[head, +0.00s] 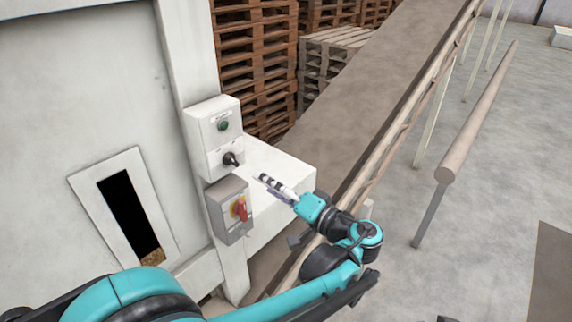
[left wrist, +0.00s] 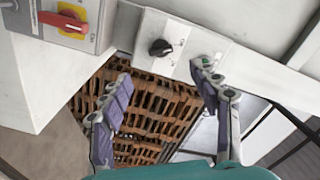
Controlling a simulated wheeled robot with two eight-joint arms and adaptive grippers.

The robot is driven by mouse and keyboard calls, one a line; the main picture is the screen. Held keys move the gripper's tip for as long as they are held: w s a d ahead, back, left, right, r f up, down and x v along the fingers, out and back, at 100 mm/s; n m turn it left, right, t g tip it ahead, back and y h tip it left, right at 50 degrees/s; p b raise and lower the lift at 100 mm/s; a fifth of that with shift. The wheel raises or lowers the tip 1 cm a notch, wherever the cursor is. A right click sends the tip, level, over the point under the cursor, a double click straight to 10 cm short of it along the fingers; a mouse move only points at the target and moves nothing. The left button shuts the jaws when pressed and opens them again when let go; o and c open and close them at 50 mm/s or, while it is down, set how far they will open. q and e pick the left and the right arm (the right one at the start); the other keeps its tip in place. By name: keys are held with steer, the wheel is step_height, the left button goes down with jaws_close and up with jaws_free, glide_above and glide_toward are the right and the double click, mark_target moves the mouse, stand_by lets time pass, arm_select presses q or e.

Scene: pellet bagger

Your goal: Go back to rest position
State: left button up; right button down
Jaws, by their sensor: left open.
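My left gripper (head: 268,186) is in front of the machine's control boxes, a little right of them in the head view. In the left wrist view its two fingers (left wrist: 165,85) stand wide apart with nothing between them. A white control box (head: 213,137) carries a green button (head: 223,126) and a black rotary knob (head: 231,159). The knob also shows in the left wrist view (left wrist: 160,47), beyond the fingers and apart from them. Below it, a grey box (head: 229,208) has a red switch handle (head: 240,209) on a yellow plate. My right gripper is in neither view.
The white machine panel (head: 60,110) with a dark slot (head: 130,213) fills the left. A white ledge (head: 275,178) juts out beside the boxes. A sloping conveyor (head: 385,75) runs behind my arm, with stacked pallets (head: 255,60) behind. Open floor (head: 480,200) lies right, past a post-mounted rail (head: 480,110).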

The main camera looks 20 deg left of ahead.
arm_select(q)
steer(key=s+a+f+m+g+h+b, duration=0.1)
steer(key=s+a+f+h+b, duration=0.15)
steer(key=f+b, duration=0.45)
steer(key=s+a+f+m+h+b, duration=0.1)
steer(key=s+f+h+b, duration=0.2)
steer(key=f, duration=0.8)
steer(key=s+a+f+g+h+b, duration=0.1)
steer(key=s+f+h+b, duration=0.3)
steer(key=f, duration=0.5)
steer(key=s+d+f+t+h+b, duration=0.1)
steer(key=s+d+f+h+b, duration=0.1)
steer(key=f+b, duration=0.4)
steer(key=s+d+f+t+h+b, duration=0.1)
steer(key=d+f+h+b, duration=0.4)
steer(key=f, duration=0.5)
steer(key=shift+s+d+b, duration=0.35)
steer(key=shift+s+d, duration=0.35)
steer(key=shift+s, duration=0.15)
